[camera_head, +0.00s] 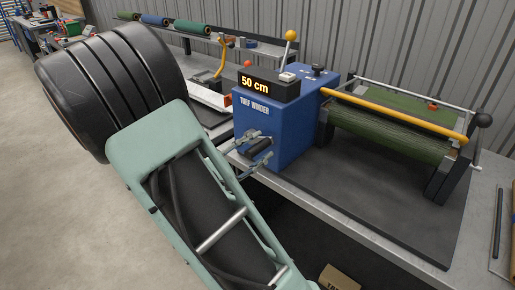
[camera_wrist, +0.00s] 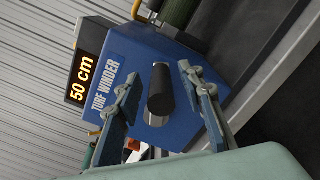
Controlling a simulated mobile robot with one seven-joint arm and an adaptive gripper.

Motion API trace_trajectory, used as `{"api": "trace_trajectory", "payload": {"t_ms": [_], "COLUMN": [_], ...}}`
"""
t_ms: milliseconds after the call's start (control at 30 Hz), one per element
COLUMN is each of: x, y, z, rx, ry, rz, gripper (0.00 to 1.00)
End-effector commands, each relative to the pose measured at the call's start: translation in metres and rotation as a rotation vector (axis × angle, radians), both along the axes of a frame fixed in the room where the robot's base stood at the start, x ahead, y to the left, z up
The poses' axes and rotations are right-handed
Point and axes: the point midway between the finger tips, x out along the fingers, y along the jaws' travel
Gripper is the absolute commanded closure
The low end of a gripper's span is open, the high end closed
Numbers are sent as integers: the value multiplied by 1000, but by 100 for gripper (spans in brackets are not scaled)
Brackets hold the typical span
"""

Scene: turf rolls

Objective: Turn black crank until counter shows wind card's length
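The blue turf winder (camera_head: 285,125) stands on the bench, and its black display (camera_head: 266,85) reads 50 cm. The same reading shows sideways in the wrist view (camera_wrist: 82,80). The black crank's grip (camera_head: 260,149) sticks out from the winder's front; in the wrist view the grip (camera_wrist: 161,92) points towards the camera. My gripper (camera_head: 250,153) is at the crank, with one finger on each side of the grip. In the wrist view, gaps show between the grip and both fingers, so my gripper is open. I cannot make out a wind card in either view.
A green turf roll (camera_head: 390,130) sits in the winder's frame at the right, behind a yellow bar (camera_head: 395,112). A yellow-knobbed lever (camera_head: 291,35) rises from the winder's top. Several turf rolls lie on a shelf behind. A cardboard box (camera_head: 340,278) sits low in front.

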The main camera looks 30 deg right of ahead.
Motion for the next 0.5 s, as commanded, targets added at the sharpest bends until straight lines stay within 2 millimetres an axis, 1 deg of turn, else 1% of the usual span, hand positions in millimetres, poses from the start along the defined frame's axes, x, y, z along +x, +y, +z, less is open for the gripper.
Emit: {"api": "trace_trajectory", "payload": {"t_ms": [167, 400, 500], "x": [-5, -23, -30], "y": [18, 67, 85], "z": [0, 0, 0], "rx": [0, 1, 1], "ry": [-1, 0, 2], "rz": [4, 7, 5], "gripper": [64, 64, 64]}}
